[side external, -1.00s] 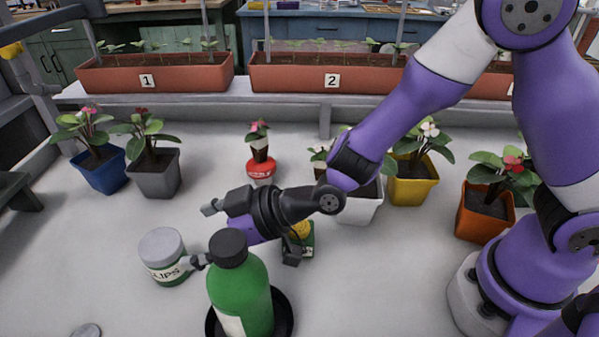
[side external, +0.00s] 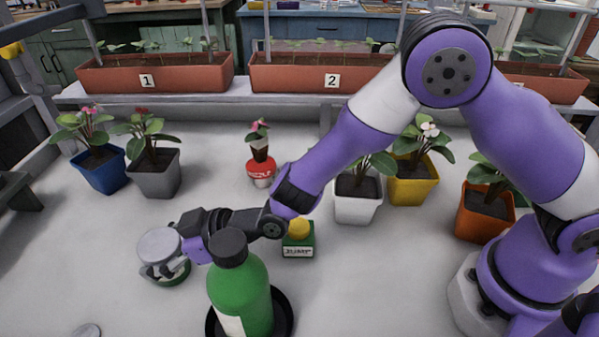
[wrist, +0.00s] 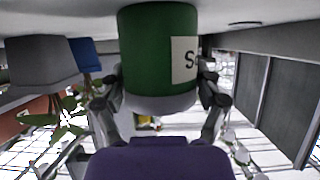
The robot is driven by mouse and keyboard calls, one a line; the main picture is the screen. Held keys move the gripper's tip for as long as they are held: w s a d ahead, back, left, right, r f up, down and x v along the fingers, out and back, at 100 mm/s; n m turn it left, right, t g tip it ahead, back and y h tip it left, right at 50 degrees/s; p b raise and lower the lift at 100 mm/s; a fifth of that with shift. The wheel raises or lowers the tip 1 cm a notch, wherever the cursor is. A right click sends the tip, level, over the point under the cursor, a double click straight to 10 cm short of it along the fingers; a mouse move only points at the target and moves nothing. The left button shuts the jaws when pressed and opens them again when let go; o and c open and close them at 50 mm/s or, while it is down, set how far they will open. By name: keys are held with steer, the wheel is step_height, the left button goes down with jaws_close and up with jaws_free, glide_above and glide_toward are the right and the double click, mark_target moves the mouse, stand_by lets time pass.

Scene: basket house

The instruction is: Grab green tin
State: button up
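The green tin (side external: 176,276) with a pale grey lid stands on the grey table, left of the green bottle.
A green bottle (side external: 240,290) with a dark cap stands close in front of my wrist. A small green box with a yellow top (side external: 299,240) and a red tin (side external: 261,171) stand behind. Potted plants line the back, including a grey pot (side external: 155,178).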

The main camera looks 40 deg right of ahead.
steer(key=shift+c, duration=0.6)
